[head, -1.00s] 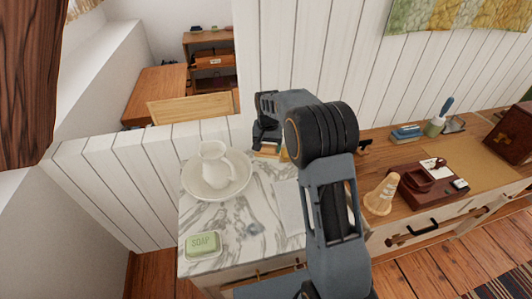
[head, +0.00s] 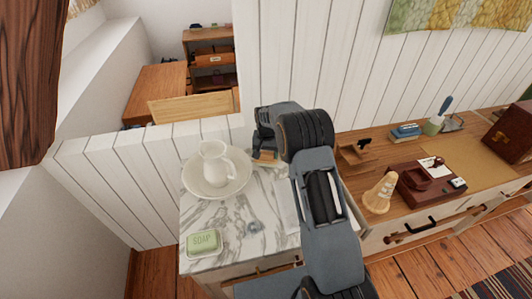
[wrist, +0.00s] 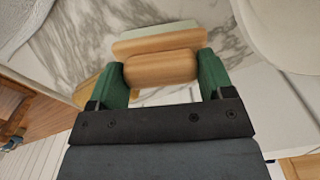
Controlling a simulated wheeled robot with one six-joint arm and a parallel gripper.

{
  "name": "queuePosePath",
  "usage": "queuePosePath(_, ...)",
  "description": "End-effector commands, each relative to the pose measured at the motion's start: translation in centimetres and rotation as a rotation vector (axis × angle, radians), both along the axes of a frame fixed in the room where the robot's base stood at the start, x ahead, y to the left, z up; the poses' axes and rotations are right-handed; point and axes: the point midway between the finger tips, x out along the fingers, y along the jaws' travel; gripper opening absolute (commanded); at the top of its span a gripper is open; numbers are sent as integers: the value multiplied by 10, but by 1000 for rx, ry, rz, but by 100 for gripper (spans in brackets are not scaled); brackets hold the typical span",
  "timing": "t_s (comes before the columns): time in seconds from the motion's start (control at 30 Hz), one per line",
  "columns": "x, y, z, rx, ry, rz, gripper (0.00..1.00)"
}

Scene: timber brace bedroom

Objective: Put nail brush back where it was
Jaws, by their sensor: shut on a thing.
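My gripper (wrist: 160,80) is shut on a light wooden piece, the nail brush (wrist: 160,69), gripped between its green fingers in the wrist view. In the head view the gripper (head: 265,146) is over the back right of the marble washstand top (head: 225,225), with the wooden brush (head: 266,157) just under it. A second wooden band (wrist: 155,42) with a pale green-white strip shows beyond the gripped piece. I cannot tell if it is part of the brush or a separate thing. Whether the brush touches the marble is unclear.
A white pitcher (head: 214,160) stands in a basin (head: 203,190) left of the gripper. A green soap bar (head: 202,241) lies at the front left. A white panelled wall (head: 290,50) rises behind.

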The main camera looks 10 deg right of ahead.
Motion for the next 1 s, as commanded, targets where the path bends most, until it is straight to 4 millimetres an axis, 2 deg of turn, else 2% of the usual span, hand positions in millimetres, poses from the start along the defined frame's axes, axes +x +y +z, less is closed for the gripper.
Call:
queuePosePath(0.23,0,0,-4,0,0,0,55)
queuePosePath(0.27,0,0,-3,0,0,0,77)
queuePosePath(0.5,0,0,-3,0,0,0,100)
queuePosePath(0.77,0,0,0,0,0,0,100)
queuePosePath(0.87,1,0,6,0,-3,0,100)
queuePosePath(1.0,1,0,29,0,-4,0,100)
